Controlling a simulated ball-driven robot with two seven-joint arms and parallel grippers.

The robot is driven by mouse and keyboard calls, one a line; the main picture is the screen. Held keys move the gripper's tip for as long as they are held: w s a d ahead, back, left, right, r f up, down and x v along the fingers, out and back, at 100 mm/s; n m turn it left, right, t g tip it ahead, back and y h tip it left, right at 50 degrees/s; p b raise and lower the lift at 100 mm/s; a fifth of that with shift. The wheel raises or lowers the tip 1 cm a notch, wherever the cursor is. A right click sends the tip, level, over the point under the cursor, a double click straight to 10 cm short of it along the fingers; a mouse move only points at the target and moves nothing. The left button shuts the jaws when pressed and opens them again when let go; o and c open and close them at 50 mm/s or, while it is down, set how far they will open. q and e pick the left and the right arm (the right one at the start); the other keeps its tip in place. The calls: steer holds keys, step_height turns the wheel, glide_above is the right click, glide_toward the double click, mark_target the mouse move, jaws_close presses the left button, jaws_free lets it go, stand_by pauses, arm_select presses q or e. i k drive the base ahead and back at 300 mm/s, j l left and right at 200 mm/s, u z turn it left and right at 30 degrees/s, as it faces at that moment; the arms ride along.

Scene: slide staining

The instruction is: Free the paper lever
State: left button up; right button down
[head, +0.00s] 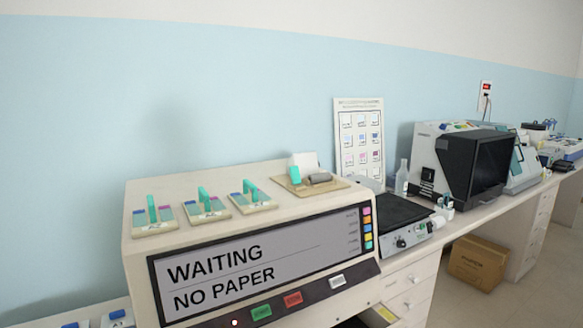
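A large beige machine (225,222) fills the lower left of the head view. At the right end of its top, a tan plate (331,186) carries a teal lever (295,175), a grey roller (320,178) and a white block or paper roll (305,160). I take this teal lever to be the paper lever. It stands up at the plate's left side; its catch cannot be made out. The screen (255,262) reads "WAITING" and "NO PAPER". Neither of my grippers is in view.
Green (261,312), red (293,300) and white (337,281) buttons sit below the screen. A black-topped device (390,213) stands right. A cardboard box (478,263) is on the floor.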

mark_target(294, 170)
steer(key=k, duration=1.1)
steer(key=u, duration=3.7)
steer(key=k+l+u, duration=0.15)
steer(key=k+l, duration=0.85)
steer(key=k, duration=0.15)
steer(key=k+l, duration=0.8)
steer(key=k, duration=0.2)
steer(key=k+l, duration=0.85)
steer(key=k, duration=0.15)
steer(key=k+l, duration=0.85)
steer(key=k, duration=0.15)
